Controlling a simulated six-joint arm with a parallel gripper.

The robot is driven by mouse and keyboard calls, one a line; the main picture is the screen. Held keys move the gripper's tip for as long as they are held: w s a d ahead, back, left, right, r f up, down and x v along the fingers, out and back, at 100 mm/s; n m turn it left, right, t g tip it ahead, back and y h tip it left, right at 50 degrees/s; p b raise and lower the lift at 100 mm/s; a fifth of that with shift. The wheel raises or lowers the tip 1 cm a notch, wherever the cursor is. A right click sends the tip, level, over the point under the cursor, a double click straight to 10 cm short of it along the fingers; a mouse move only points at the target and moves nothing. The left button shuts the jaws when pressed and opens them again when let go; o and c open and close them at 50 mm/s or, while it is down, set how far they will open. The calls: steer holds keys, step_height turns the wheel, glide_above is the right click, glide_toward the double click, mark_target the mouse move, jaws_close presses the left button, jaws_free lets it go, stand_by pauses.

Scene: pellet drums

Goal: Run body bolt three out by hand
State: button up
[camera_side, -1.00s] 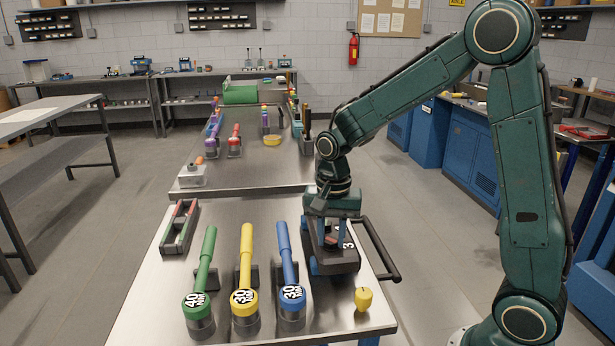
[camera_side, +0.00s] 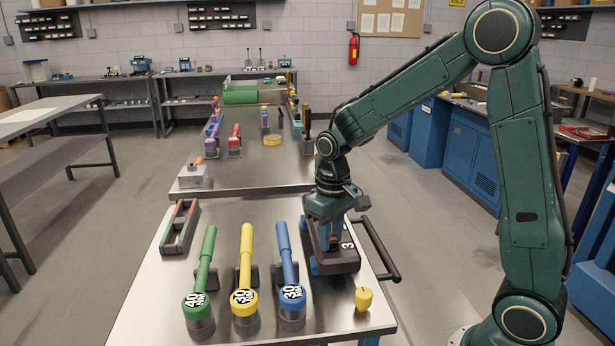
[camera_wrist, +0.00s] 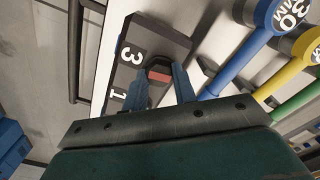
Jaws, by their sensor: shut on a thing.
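The dark block (camera_side: 345,260) with white number labels stands near the right edge of the front table. In the wrist view the block (camera_wrist: 165,38) shows labels 3 and 1. My gripper (camera_side: 330,238) points down over it. In the wrist view the blue fingers of my gripper (camera_wrist: 163,84) stand either side of a small dark bolt head with a red face (camera_wrist: 159,75), beside the labels. My gripper is shut on this head, which I take for body bolt three. Its shank is hidden, so I cannot tell how far out it is.
Green (camera_side: 206,260), yellow (camera_side: 246,265) and blue (camera_side: 288,262) torque wrenches stand left of the block. A small yellow piece (camera_side: 363,299) lies in front. A dark handle bar (camera_side: 378,250) runs along the right edge. A tray (camera_side: 180,228) sits at the left.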

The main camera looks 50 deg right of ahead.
steer(key=shift+o, duration=0.2)
steer(key=n, duration=0.4)
steer(key=shift+s+f+n, duration=0.1)
steer(key=shift+f+n, duration=0.05)
steer(key=shift+n, duration=0.25)
steer(key=n, duration=0.9)
steer(key=shift+n, duration=0.4)
steer(key=n, duration=0.4)
steer(key=shift+c, duration=0.2)
steer(key=shift+n, duration=0.3)
steer(key=o, duration=1)
steer(key=shift+r, duration=0.2)
